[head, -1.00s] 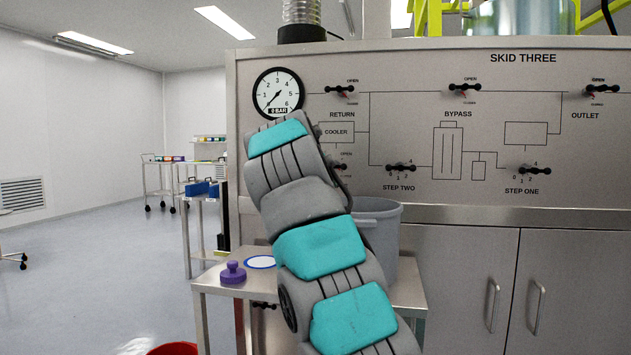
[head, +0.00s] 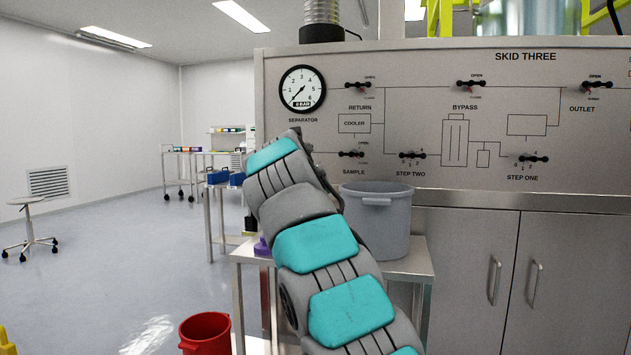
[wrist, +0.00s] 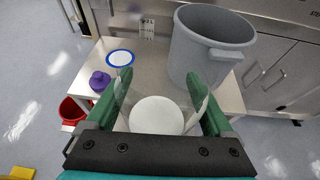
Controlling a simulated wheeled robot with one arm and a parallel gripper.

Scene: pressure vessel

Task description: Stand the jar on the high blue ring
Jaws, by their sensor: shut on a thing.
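The jar (wrist: 156,115) shows in the wrist view as a white disc with a clear, see-through body around it. My gripper (wrist: 162,82) is shut on it, with a green finger at each side, and holds it in front of the small table. The blue ring (wrist: 120,58), with a white middle, lies on the tabletop at the far left, beyond my left finger. Nothing stands on it. In the head view my arm hides the gripper, the jar and the ring.
A purple knobbed object (wrist: 100,81) sits near the blue ring. A large grey bucket (head: 377,220) stands on the table (head: 415,265) at the right. A red bucket (head: 205,333) is on the floor. The skid panel (head: 440,120) rises behind.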

